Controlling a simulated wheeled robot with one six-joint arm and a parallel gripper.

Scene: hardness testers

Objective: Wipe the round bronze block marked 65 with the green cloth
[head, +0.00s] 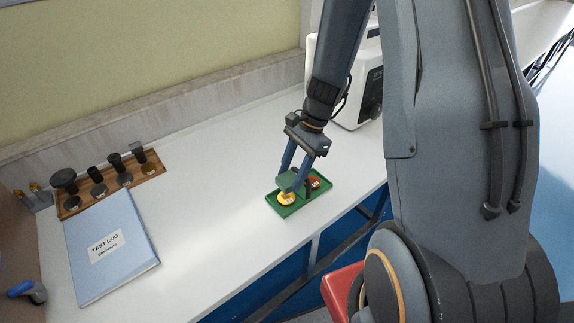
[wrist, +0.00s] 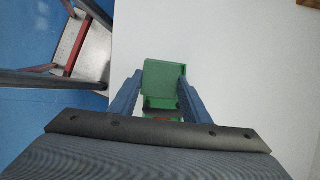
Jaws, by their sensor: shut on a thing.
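My gripper (head: 290,184) is shut on the green cloth (head: 288,181), just above the left part of a small green tray (head: 290,212). A round yellow-gold block (head: 286,199) lies in that part, partly covered by the cloth; I cannot tell whether they touch. A reddish-bronze piece (head: 315,183) lies in the tray's right part, partly hidden by my gripper. No mark is readable on either, so I cannot tell which is 65. In the wrist view the cloth (wrist: 162,78) shows between my two blue fingers and hides most of the tray.
The tray is near the white table's front edge. A wooden rack (head: 112,184) with several dark-topped pieces and a blue test log (head: 108,246) lie at left. A white machine (head: 345,72) stands behind my arm. The table between log and tray is clear.

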